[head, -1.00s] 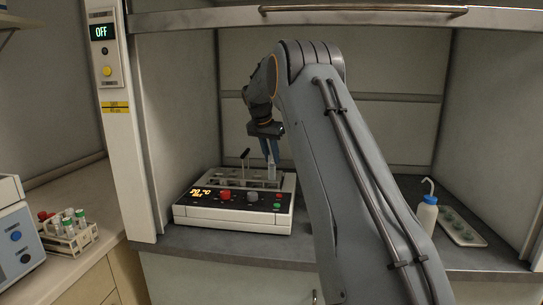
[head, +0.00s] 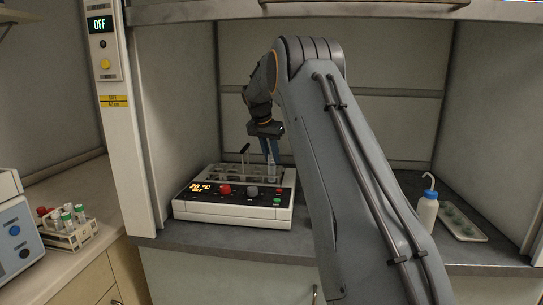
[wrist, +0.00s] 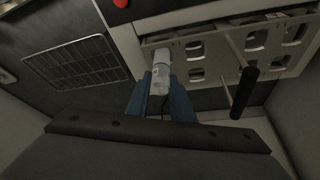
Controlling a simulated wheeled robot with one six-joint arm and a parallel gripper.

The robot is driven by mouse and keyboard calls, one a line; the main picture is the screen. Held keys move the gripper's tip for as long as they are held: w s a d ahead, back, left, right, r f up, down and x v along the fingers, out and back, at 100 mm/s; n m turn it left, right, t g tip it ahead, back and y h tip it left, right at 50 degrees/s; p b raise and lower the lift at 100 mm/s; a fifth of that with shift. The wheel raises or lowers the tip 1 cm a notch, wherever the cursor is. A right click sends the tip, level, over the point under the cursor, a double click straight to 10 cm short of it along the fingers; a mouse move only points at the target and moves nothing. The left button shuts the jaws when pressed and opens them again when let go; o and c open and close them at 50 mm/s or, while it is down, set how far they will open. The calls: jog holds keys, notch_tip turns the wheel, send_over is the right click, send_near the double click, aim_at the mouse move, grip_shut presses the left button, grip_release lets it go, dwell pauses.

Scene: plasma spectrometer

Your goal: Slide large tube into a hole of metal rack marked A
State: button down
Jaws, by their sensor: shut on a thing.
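My gripper (head: 269,147) has its blue fingers pointing down over the right part of the heating unit. In the wrist view my gripper (wrist: 161,98) is shut on the large tube, a clear and whitish tube (wrist: 161,72). The tube also shows in the head view (head: 272,168), roughly upright at the rack. The metal rack (wrist: 207,50) has several openings and sits on the heating unit. The tube's end is close to the rack's edge in the wrist view; I cannot tell whether it is inside a hole. No letter A is legible.
A black-handled rod (wrist: 239,92) stands in the rack beside the tube. The heating unit (head: 232,209) has lit digits and knobs. At left is a rack of capped tubes (head: 66,230); at right, a wash bottle (head: 427,210) and a tray (head: 462,225).

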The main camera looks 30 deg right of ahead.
jog(key=shift+f, duration=0.25)
jog(key=shift+f, duration=0.35)
jog(key=shift+f+b, duration=0.2)
jog(key=shift+b, duration=0.1)
jog(key=c, duration=1.5)
grip_release()
jog(key=shift+o, duration=0.2)
jog(key=shift+r, duration=0.1)
